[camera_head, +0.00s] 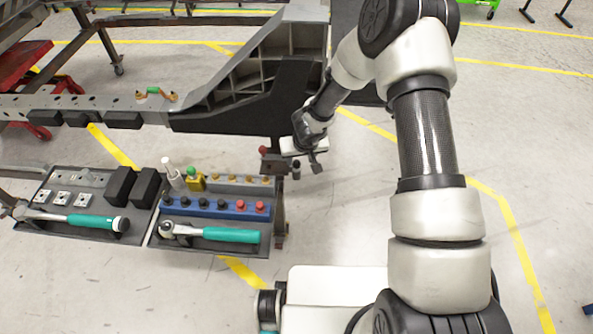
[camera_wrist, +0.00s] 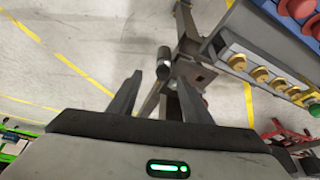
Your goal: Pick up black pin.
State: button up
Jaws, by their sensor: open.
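My gripper (camera_wrist: 160,80) is open and empty, its two dark fingers apart in the wrist view. In the head view my gripper (camera_head: 308,160) is just right of the tray's back right corner. A short dark cylinder (camera_wrist: 163,62), which looks like a black pin, shows in the wrist view beyond the fingertips, in line with the gap. It sits beside a dark metal bracket (camera_wrist: 196,73); I cannot tell whether gripper and cylinder touch. Several black-topped pins (camera_head: 203,203) stand in a blue rail (camera_head: 231,210) on the tray, left of two red-topped pins (camera_head: 260,206).
The tray (camera_head: 270,246) also holds teal-handled wrenches (camera_head: 231,235), black blocks (camera_head: 145,187) and a row of brass pins (camera_head: 233,179). A large grey chassis beam (camera_head: 240,75) stands behind and left of my gripper.

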aim_at(297, 162)
jog(key=shift+w+a+b+x, duration=0.15)
jog(key=shift+b+x, duration=0.35)
jog(key=shift+x, duration=1)
jog(key=shift+w+a+b+x, duration=0.1)
jog(key=shift+a+b+x, duration=0.3)
jog(key=shift+x, duration=1.15)
jog(key=shift+d+r, duration=0.15)
jog(key=shift+r, duration=0.05)
jog(key=shift+c, duration=0.6)
grip_shut()
